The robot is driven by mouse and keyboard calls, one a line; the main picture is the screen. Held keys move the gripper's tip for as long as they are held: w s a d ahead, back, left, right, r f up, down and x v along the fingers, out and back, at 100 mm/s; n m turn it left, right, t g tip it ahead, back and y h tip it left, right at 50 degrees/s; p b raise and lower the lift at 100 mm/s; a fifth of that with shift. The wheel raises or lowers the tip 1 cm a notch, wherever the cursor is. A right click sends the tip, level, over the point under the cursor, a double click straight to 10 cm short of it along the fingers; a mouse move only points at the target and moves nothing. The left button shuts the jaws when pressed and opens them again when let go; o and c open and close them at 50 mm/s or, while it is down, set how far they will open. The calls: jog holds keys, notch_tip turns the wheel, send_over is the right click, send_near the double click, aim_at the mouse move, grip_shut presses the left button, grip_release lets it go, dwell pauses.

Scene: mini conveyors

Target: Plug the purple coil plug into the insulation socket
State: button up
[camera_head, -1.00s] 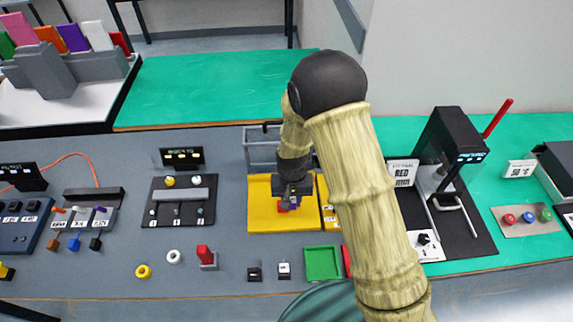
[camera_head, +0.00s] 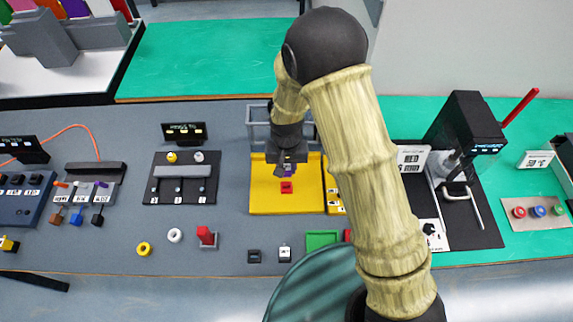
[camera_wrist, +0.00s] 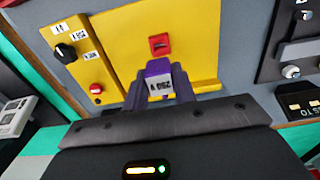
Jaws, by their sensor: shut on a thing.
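My gripper (camera_head: 288,168) is over the yellow panel (camera_head: 265,203) and is shut on the purple coil plug (camera_head: 287,174). In the wrist view the plug (camera_wrist: 159,66) sits between the gripper's fingers (camera_wrist: 158,82), with a white label of dark print facing the camera. The red socket (camera_head: 286,188) on the yellow panel has a dark slot and shows just beyond the plug in the wrist view (camera_wrist: 159,43). Plug and socket look apart; the height between them is hard to tell. No name for the socket is readable.
Beside the socket is a panel with a black knob (camera_wrist: 65,53) and a red button (camera_wrist: 95,89). A grey open frame (camera_head: 258,128) stands behind the yellow panel. A black switch board (camera_head: 182,190) lies to its left. My arm hides part of the right side.

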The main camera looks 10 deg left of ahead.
aim_at(286, 177)
jog(key=shift+f+b, duration=1.75)
jog(key=shift+f, duration=1)
jog(key=shift+f+b, duration=0.75)
jog(key=shift+f, duration=0.6)
jog(key=o, duration=1.1)
jog(key=shift+c, duration=0.2)
jog(key=shift+r, duration=0.15)
notch_tip(286, 177, up, 17)
jog(key=shift+r+b, duration=0.1)
jog(key=shift+b, duration=0.75)
jog(key=s+d+r+m+t, duration=0.1)
jog(key=s+d, duration=0.2)
jog(key=d, duration=0.9)
jog(key=s+d+r+m+t, duration=0.1)
jog(key=s+d, duration=0.3)
jog(key=d, duration=0.9)
jog(key=shift+d+r+m+t, duration=0.2)
jog(key=shift+d+m+t, duration=0.1)
